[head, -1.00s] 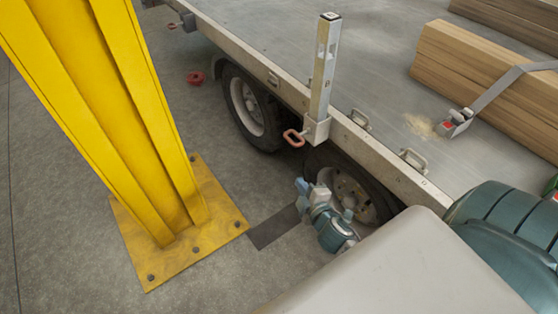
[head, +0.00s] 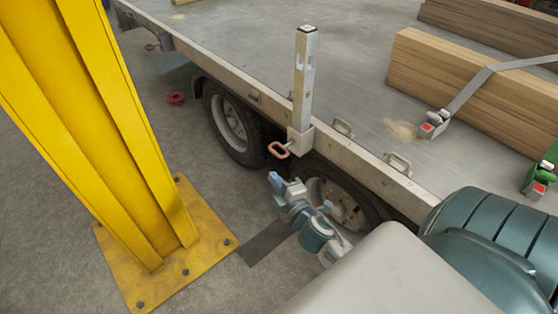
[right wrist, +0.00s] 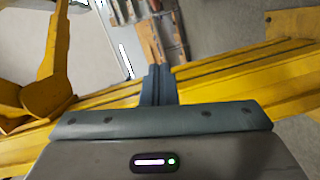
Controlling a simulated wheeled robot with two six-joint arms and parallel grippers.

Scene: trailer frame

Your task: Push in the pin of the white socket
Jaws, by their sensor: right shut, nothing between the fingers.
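The white socket (head: 301,141) is a pale bracket on the trailer's side rail, and an upright metal post (head: 304,75) stands in it. Its pin (head: 279,150) has a red loop handle and sticks out from the socket's left side, with a short bit of shank showing. My right gripper (head: 274,179) is just below the pin's handle in the head view, apart from it in the picture. In the right wrist view its blue-grey fingers (right wrist: 157,86) are shut and empty. The socket and pin cannot be made out there. My left gripper is not in view.
A yellow column (head: 120,130) on a bolted base plate (head: 207,253) stands at left. The trailer's wheels (head: 228,123) are below the rail. Rail handles (head: 398,163) lie right of the socket. Strapped timber (head: 465,90) lies on the deck. A red object (head: 175,98) is on the floor.

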